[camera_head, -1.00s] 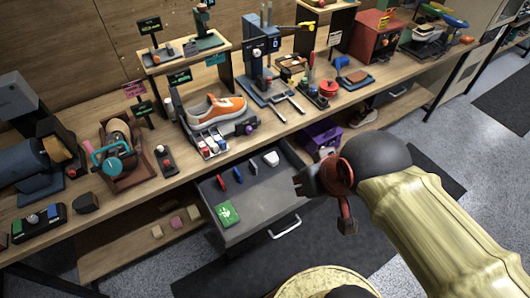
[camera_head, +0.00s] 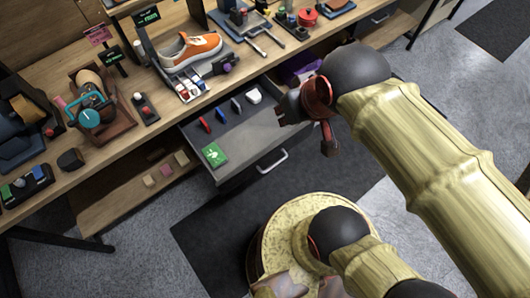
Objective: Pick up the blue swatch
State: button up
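An open grey drawer (camera_head: 258,133) under the bench holds several small things. A narrow blue piece, apparently the blue swatch (camera_head: 220,114), lies in it between a red piece (camera_head: 204,125) and a darker piece (camera_head: 236,105). My gripper (camera_head: 305,126), dark red and black, is above and to the right of the drawer, apart from the blue swatch. Its two fingers look spread apart, with nothing seen between them.
A green card (camera_head: 214,155) lies at the drawer's front left and a white piece (camera_head: 253,96) at its right. The drawer's handle (camera_head: 272,161) sticks out. On the bench (camera_head: 150,92) above stand an orange sneaker (camera_head: 190,48) and several tools. Open floor lies before the drawer.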

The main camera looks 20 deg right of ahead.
aim_at(220, 114)
jog(key=i+j, duration=0.1)
jog(key=j, duration=0.3)
jog(key=i+j, duration=0.1)
jog(key=j, duration=0.3)
jog(key=i+j, duration=0.1)
jog(key=j, duration=0.3)
jog(key=j+z, duration=0.1)
jog(key=z, duration=0.35)
jog(key=j+z, duration=0.1)
jog(key=z, duration=0.35)
jog(key=j+z, duration=0.15)
jog(key=z, duration=0.25)
jog(key=j+z, duration=0.1)
jog(key=z, duration=0.35)
